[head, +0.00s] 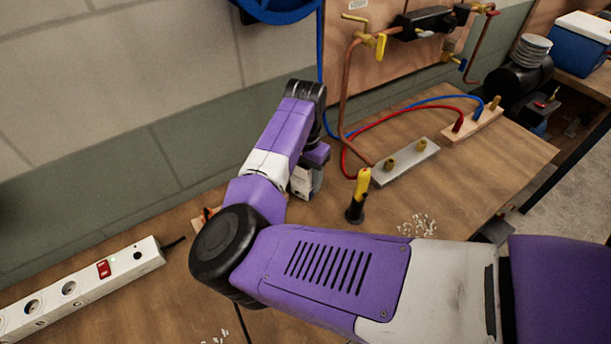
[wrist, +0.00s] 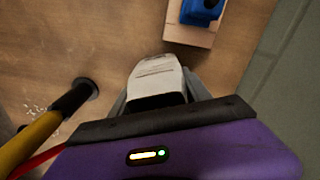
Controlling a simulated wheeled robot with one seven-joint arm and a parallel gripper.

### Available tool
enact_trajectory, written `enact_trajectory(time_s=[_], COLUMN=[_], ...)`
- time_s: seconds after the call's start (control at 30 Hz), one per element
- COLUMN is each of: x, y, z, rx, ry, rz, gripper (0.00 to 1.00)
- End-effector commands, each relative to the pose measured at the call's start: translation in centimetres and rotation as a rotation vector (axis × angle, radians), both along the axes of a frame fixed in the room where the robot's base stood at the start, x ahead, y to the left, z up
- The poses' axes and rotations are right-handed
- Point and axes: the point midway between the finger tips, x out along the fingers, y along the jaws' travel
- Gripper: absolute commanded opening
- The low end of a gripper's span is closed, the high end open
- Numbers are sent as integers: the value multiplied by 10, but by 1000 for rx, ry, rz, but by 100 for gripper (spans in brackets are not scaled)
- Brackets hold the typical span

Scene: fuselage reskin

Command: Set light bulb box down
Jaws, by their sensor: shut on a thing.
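The light bulb box (head: 301,184) is a small pale box with a dark part, low over the wooden bench in the head view, partly hidden by my arm. In the wrist view the pale box (wrist: 158,68) lies between the grey fingers of my gripper (wrist: 158,92), which is shut on it. My gripper (head: 312,172) points down at the bench in the head view, its fingers mostly hidden. I cannot tell whether the box touches the bench top (head: 478,185).
A yellow and black tool (head: 358,195) stands upright just right of the box. A grey metal block with brass fittings (head: 405,162) and a wooden block with coloured connectors (head: 472,125) lie farther right. Small white bits (head: 417,226) are scattered nearby. A power strip (head: 85,285) lies at left.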

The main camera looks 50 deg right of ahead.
Motion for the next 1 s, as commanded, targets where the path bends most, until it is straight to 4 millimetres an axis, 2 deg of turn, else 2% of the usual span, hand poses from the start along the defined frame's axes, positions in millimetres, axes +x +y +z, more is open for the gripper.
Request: enact_trajectory(time_s=[0.17,0.2,0.3,0.73,0.87,1.0], x=[0,0,0,0,0,0], y=[0,0,0,0,-1,-1], z=[-3,-3,-2,4,22,51], rx=[0,0,0,0,-2,-3], ry=[1,0,0,0,-2,-3], rz=[0,0,0,-1,-2,-3], gripper=[16,58,77,78,78,78])
